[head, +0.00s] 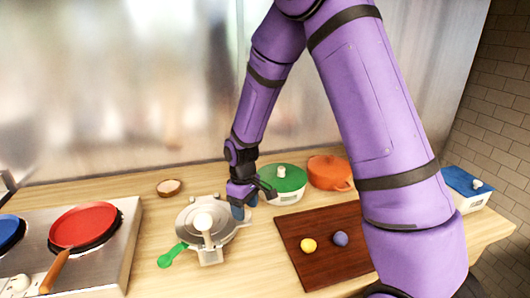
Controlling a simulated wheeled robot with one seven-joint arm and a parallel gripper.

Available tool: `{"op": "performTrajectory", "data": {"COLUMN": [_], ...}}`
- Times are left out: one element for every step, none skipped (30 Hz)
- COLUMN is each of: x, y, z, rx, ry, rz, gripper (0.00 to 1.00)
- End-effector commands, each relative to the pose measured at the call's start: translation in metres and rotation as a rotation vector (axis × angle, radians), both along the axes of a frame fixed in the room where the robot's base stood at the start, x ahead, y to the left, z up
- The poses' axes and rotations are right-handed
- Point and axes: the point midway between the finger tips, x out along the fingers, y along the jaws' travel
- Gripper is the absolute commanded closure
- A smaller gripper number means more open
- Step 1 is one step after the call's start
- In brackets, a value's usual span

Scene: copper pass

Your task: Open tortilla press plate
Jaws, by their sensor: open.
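The tortilla press (193,238) is a grey metal device on the wooden counter, left of the picture's middle. Its round top plate appears to lie flat over the base, with a pale round knob and arm on top. A green handle (172,255) sticks out at its front left. My gripper (252,201) is open at the press's back right edge, pointing down. Whether its fingers touch the press cannot be told.
A dark red board (298,262) holds a yellow ball (308,245) and a purple ball (340,239). Behind are a green-lidded pot (283,179) and an orange pot (329,172). A stove (112,262) with a red pan (83,225) stands left. A small bowl (169,187) sits behind the press.

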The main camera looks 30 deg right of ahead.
Motion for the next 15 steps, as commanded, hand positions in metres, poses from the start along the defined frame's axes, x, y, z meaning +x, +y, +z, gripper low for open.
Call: {"op": "performTrajectory", "data": {"x": [-0.002, -0.003, -0.004, -0.004, -0.005, -0.004, -0.003, -0.003, -0.003, -0.003, -0.003, -0.003, -0.003, -0.003, -0.003], "y": [0.001, 0.001, 0.001, 0.001, 0.001, 0.002, 0.001, 0.001, 0.001, 0.001, 0.001, 0.001, 0.001, 0.001, 0.001], "z": [-0.003, -0.005, -0.007, -0.009, -0.011, -0.010, -0.004, 0.000, 0.005, 0.009, 0.013, 0.019, 0.023, 0.027, 0.034], "rx": [-0.004, -0.007, -0.011, -0.013, -0.015, -0.016, -0.015, -0.015, -0.015, -0.015, -0.015, -0.015, -0.015, -0.015, -0.015], "ry": [-0.019, -0.031, -0.047, -0.059, -0.071, -0.084, -0.085, -0.084, -0.084, -0.084, -0.083, -0.083, -0.083, -0.082, -0.083], "rz": [0.002, 0.003, 0.003, 0.003, 0.003, 0.002, 0.001, 0.000, 0.000, 0.000, 0.000, 0.000, 0.000, 0.000, 0.000], "gripper": [0.39, 0.39, 0.39, 0.39, 0.39, 0.39, 0.39, 0.39, 0.39, 0.39, 0.39, 0.39, 0.39, 0.39, 0.39]}}
